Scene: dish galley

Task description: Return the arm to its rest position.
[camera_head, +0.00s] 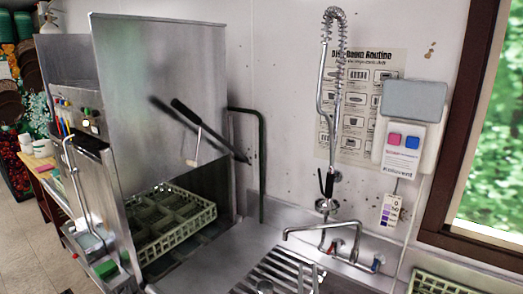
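A pale grey pronged part at the bottom edge, over the right side of the slatted sink area, looks like the tip of my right gripper (308,278). Only a little of it shows, and I cannot tell whether its fingers are apart. I see nothing held in it. My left gripper is not in view. No arm links can be made out clearly.
A steel dish machine (160,90) with its hood raised stands left, a pale green rack (178,235) inside. A faucet (325,229) and tall spray hose (322,100) rise behind the slatted drainer (275,272). Another rack (440,286) sits bottom right.

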